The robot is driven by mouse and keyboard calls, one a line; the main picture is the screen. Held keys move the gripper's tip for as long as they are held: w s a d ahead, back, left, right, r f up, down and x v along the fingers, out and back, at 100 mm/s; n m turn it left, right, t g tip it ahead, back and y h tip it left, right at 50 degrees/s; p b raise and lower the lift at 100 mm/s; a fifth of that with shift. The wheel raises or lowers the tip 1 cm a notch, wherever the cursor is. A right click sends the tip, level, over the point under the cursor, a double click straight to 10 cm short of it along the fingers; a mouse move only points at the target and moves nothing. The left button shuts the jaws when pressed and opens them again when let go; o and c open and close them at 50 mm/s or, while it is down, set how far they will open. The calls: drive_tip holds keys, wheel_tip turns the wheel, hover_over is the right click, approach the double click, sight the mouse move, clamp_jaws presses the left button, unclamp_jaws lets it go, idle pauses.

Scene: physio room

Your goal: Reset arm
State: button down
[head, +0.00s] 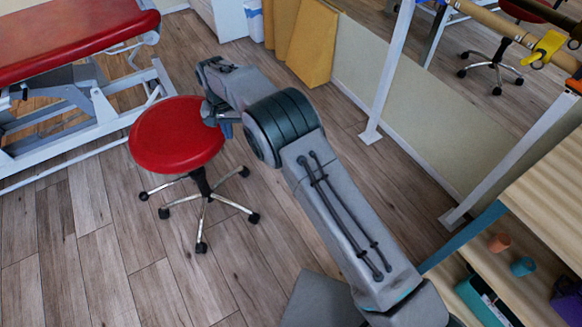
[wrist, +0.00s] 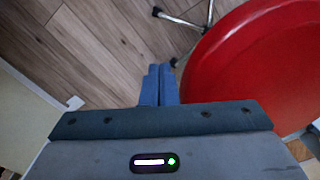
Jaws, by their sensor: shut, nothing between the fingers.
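My arm reaches out over the floor in the head view, with my gripper (head: 226,129) at its far end, beside the right edge of the red round stool (head: 170,135). In the wrist view the two blue fingers of my gripper (wrist: 160,72) lie side by side, shut and empty, above the wooden floor. The red stool seat (wrist: 250,65) fills the right side of that view. I cannot tell whether the fingers touch the stool.
A red treatment table (head: 70,35) on a white frame stands at the upper left. A wooden shelf (head: 545,215) with cups and a teal bin (head: 485,300) is at the lower right. Floor at the lower left is clear.

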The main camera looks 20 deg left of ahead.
drive_tip(key=w+d+r+m+p, duration=0.1)
drive_tip(key=w+d+r+p, duration=0.25)
drive_tip(key=d+r, duration=0.65)
drive_tip(key=w+d+r+m+p, duration=0.15)
drive_tip(key=w+d+r, duration=0.25)
drive_tip(key=d+r, duration=0.65)
drive_tip(key=s+d+r+t+p, duration=0.1)
drive_tip(key=s+d+r+p, duration=0.1)
drive_tip(key=d+r, duration=0.55)
drive_tip(key=s+d+r+p, duration=0.3)
drive_tip(key=d+r, duration=0.1)
drive_tip(key=d, duration=0.6)
drive_tip(key=s+d+r+m+t+p, duration=0.1)
drive_tip(key=s+d+r+p, duration=0.1)
drive_tip(key=s+d, duration=0.7)
drive_tip(key=s+d+r+m+p, duration=0.1)
drive_tip(key=s+d+r+p, duration=0.2)
drive_tip(key=s+d, duration=0.5)
drive_tip(key=shift+s+d+t+p, duration=0.4)
drive_tip(key=shift+s+p, duration=0.1)
drive_tip(key=shift+s, duration=0.65)
